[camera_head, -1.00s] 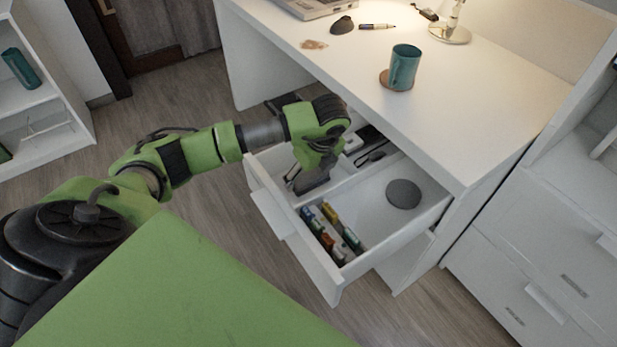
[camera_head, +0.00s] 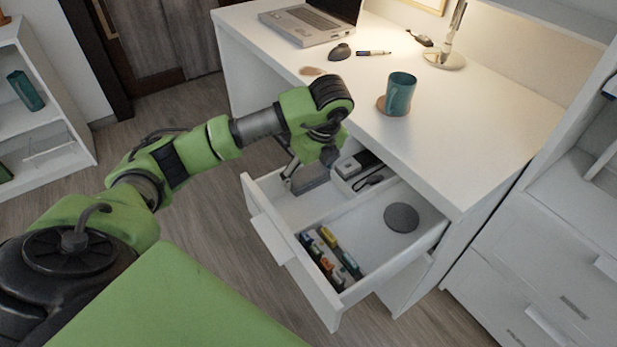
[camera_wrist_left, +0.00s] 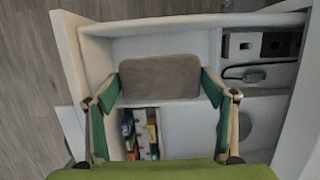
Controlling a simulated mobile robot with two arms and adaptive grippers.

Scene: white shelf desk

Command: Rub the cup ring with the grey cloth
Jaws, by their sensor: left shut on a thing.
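The grey cloth (camera_wrist_left: 160,77) is a flat, rounded rectangle between the green-sided fingertips of my left gripper (camera_wrist_left: 159,82). The gripper is shut on it. In the head view, my left gripper (camera_head: 309,172) holds the cloth (camera_head: 312,180) over the left compartment of the open drawer (camera_head: 317,212); the arm hides part of it. A brown mark, which looks like the cup ring (camera_head: 312,71), is on the white desk top near its front edge, beyond my wrist. My right gripper is not in view.
A teal cup (camera_head: 400,93) stands on a brown coaster (camera_head: 381,106) right of the mark. A laptop (camera_head: 307,25), dark mouse (camera_head: 340,52), pen (camera_head: 374,53) and lamp (camera_head: 444,60) are behind. The drawer also holds several markers (camera_head: 328,257) and a dark disc (camera_head: 401,217).

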